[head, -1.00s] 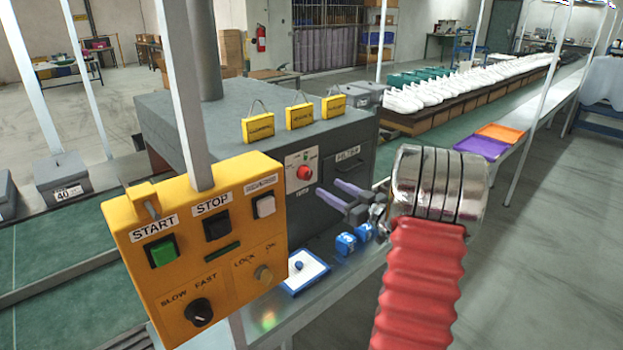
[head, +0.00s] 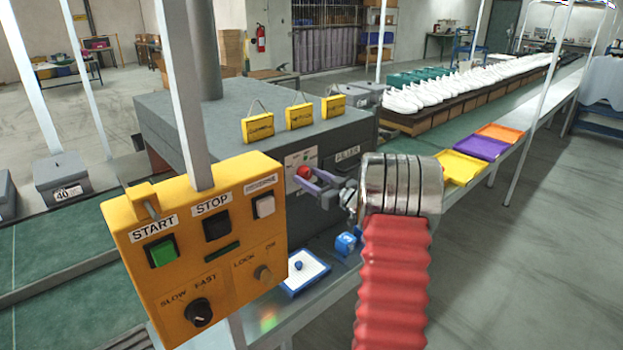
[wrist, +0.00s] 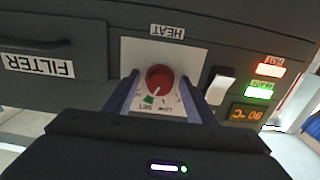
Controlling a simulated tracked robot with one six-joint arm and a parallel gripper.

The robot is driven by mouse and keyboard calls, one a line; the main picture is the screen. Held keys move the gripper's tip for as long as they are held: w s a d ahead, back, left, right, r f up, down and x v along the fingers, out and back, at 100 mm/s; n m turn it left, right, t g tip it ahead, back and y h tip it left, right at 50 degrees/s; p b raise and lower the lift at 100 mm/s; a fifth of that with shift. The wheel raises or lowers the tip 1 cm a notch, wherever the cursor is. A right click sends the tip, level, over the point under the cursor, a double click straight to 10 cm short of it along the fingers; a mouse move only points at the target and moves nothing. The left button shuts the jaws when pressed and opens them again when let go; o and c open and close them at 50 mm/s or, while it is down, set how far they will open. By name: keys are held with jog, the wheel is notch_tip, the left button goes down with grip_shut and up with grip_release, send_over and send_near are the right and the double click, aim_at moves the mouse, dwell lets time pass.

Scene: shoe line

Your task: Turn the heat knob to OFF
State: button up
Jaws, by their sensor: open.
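The red heat knob (wrist: 159,78) sits on a white plate labelled HEAT on the dark machine's front. In the wrist view it appears upside down, its pale pointer line toward the green mark by SET; LOW is beside it. In the head view the knob (head: 304,171) is partly hidden by my fingers. My gripper (wrist: 160,84) is open, with one purple-grey finger on each side of the knob. I cannot tell whether they touch it. In the head view my gripper (head: 306,181) points at the plate.
A FILTER drawer (wrist: 40,55) is beside the plate. On the other side are a white switch (wrist: 221,88), lit red and green lamps and an orange display (wrist: 248,114) reading 90 °C. A yellow control box (head: 205,245) stands close in front, left of my arm.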

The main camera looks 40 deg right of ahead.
jog(key=shift+c, duration=0.2)
jog(key=c, duration=0.9)
jog(key=shift+d, duration=0.3)
jog(key=shift+c, duration=0.5)
jog(key=shift+a, duration=0.15)
